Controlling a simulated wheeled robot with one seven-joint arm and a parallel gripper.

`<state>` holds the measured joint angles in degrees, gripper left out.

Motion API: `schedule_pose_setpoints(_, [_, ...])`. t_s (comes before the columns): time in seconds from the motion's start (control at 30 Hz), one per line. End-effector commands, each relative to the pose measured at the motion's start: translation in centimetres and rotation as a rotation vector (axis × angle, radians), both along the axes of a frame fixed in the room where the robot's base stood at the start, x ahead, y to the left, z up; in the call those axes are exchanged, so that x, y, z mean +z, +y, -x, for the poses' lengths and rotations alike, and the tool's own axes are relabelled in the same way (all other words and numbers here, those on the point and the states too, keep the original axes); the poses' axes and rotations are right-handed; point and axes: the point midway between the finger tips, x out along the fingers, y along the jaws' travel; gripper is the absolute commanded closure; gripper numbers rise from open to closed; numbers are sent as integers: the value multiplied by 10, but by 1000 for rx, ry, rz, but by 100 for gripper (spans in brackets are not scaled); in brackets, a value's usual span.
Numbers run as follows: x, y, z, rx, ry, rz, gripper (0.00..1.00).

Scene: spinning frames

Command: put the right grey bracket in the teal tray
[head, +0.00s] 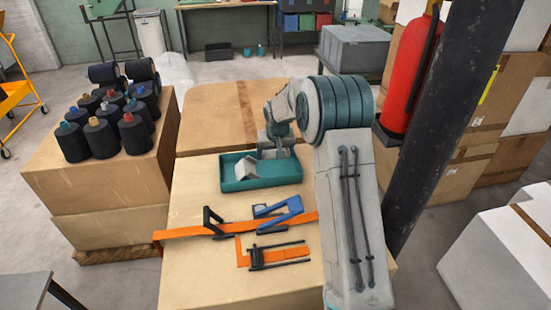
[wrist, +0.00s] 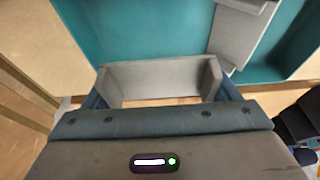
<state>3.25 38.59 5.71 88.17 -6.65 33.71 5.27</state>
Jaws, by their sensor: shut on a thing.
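The teal tray (head: 232,184) sits on the cardboard box top, and it also fills the upper part of the wrist view (wrist: 130,30). One grey bracket (head: 245,171) lies in the tray, tilted; in the wrist view it is at the upper right (wrist: 238,35). My gripper (head: 279,150) is at the far right part of the tray. It is shut on another grey bracket, which spans between the fingers in the wrist view (wrist: 160,78), close to the tray's edge. In the head view the held bracket is mostly hidden by my gripper.
Orange straps (head: 185,233) with black buckles and a blue-handled tool (head: 285,210) lie in front of the tray. Black spools (head: 103,140) stand on a box at left. A dark post (head: 440,110) and a red extinguisher (head: 405,75) rise at right.

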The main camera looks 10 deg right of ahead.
Motion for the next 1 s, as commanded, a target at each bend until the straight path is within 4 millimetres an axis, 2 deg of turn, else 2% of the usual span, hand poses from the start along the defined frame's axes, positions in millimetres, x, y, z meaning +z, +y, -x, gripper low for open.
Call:
schedule_pose_setpoints(0.1, [-20,0,1,0,5,0,46])
schedule_pose_setpoints(0.2, [-29,-1,1,0,3,0,46])
schedule_pose_setpoints(0.53, [-33,-1,1,0,1,0,46])
schedule_pose_setpoints(0.57, [-33,-1,1,0,2,0,16])
schedule_pose_setpoints(0.6, [-32,-1,1,0,1,0,5])
schedule_pose_setpoints(0.63, [-32,-1,1,0,1,0,0])
schedule_pose_setpoints(0.87, [-31,-1,1,0,1,0,0])
schedule_pose_setpoints(1.0, [-23,-1,2,-1,-1,0,0])
